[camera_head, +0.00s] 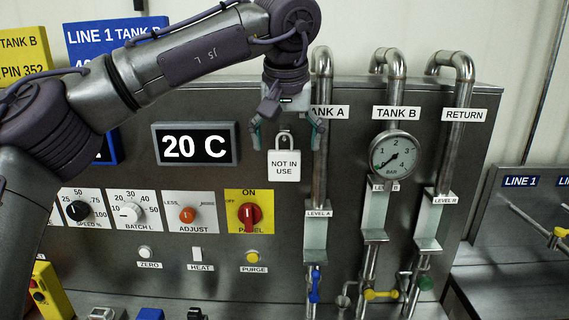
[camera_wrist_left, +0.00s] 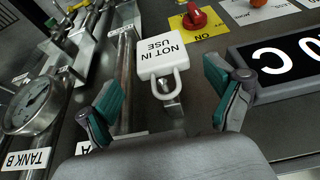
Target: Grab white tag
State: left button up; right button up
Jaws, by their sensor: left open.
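The white tag (camera_head: 284,166) reads "NOT IN USE" and is shaped like a padlock with a shackle. It hangs on the steel panel to the right of the 20 C display. The tag also shows in the left wrist view (camera_wrist_left: 161,55), with its shackle towards my gripper. My left gripper (camera_head: 289,138) is open, pointing down, its teal-padded fingers on either side of the shackle. In the left wrist view the fingers (camera_wrist_left: 165,105) stand apart with the shackle between and beyond them. My right gripper is in neither view.
The TANK A pipe (camera_head: 321,150) runs close to the right of the tag. The 20 C display (camera_head: 195,144) is to its left. The red panel knob (camera_head: 249,213) is below left. A round gauge (camera_head: 393,155) sits on the TANK B pipe.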

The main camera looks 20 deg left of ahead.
aim_at(284, 151)
pick_arm(q)
jog(key=x, duration=0.2)
jog(key=p+x, duration=0.1)
jog(key=x, duration=0.1)
jog(key=shift+s+a+p, duration=0.15)
jog(key=shift+a+p, duration=0.1)
jog(key=shift+p, duration=0.05)
jog(key=shift+w+f, duration=0.25)
jog(key=shift+f, duration=0.3)
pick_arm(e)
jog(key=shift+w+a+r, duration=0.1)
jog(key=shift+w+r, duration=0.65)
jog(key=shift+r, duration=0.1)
pick_arm(q)
jog(key=c, duration=1)
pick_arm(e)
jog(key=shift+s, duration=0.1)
